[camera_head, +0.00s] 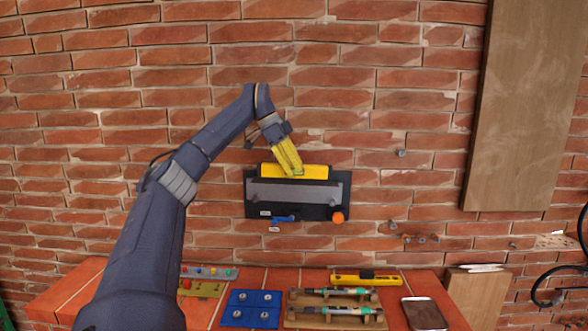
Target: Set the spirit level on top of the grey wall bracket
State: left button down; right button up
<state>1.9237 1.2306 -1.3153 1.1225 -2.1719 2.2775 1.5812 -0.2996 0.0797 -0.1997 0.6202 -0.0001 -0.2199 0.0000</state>
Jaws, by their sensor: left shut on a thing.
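The grey wall bracket (300,193) is a wide bar on a dark panel on the brick wall. A yellow bar, which looks like the spirit level (315,172), lies lengthwise along the bracket's upper edge in the camera_head view. My left gripper (296,172) comes from the upper left and is shut on this bar near its middle. The fingers cover part of the bar. I cannot tell whether the bar touches the bracket or is just above or in front of it. My right gripper is not in view.
An orange knob (338,217) and a blue tool (284,218) are at the panel's lower edge. The red bench below holds a yellow-and-black tool (366,279), a blue plate (250,309), a wooden rack (332,322) and a phone (424,314). A wooden board (523,105) stands right.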

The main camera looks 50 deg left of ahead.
aim_at(301, 184)
pick_arm(q)
jog(key=shift+w+a+f, duration=0.45)
jog(key=shift+w+a, duration=0.15)
jog(key=shift+a, duration=0.05)
jog(key=shift+w+a+f, duration=0.4)
jog(key=shift+w+a, duration=0.2)
jog(key=shift+a+f, duration=0.1)
jog(key=shift+f, duration=0.55)
dwell(0.9)
jog(key=c, duration=0.9)
grip_release()
jog(key=shift+c, duration=0.2)
jog(key=shift+r, duration=0.15)
jog(key=shift+r, duration=2.35)
